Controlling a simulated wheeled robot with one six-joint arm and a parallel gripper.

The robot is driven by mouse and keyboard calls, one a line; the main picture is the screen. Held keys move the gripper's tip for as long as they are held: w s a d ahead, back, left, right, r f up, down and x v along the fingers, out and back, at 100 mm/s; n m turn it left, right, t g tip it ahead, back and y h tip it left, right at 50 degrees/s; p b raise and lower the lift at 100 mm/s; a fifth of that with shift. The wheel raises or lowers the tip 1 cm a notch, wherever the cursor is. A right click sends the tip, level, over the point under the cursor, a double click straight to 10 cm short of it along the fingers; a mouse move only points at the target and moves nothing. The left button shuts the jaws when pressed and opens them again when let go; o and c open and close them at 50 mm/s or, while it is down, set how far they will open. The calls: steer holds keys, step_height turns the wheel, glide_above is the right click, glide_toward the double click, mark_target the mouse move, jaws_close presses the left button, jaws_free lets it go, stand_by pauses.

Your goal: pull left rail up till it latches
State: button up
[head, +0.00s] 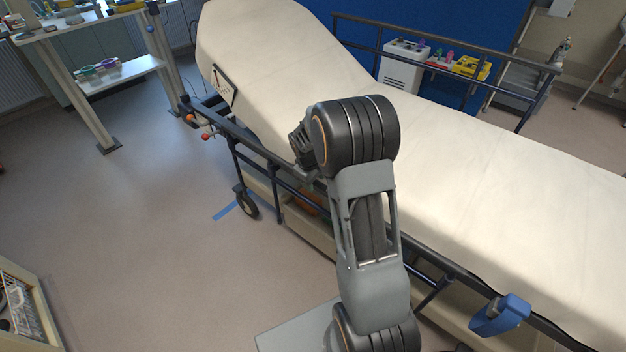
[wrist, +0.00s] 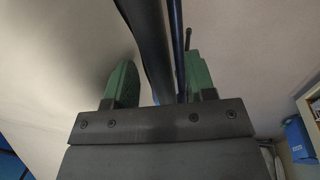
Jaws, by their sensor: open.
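The left rail (head: 262,152) is a dark bar with posts along the near side of the stretcher. It sits low, below the top of the cream mattress (head: 470,165). My gripper (head: 303,143) is at the rail about midway along, mostly hidden behind my wrist. In the wrist view my gripper (wrist: 160,82) is open, with one green finger on each side of dark bars of the rail (wrist: 150,40). I cannot tell whether either finger touches a bar. Red and orange knobs (head: 207,136) show near the rail's head end. The latch cannot be made out.
The far rail (head: 440,52) stands raised. A blue handle-like part (head: 500,315) projects at the near right side. A wheel (head: 247,205) stands below the rail. A table (head: 85,22) is at upper left. The floor (head: 130,220) on the left is clear.

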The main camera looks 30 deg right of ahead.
jaws_close()
stand_by(0.5)
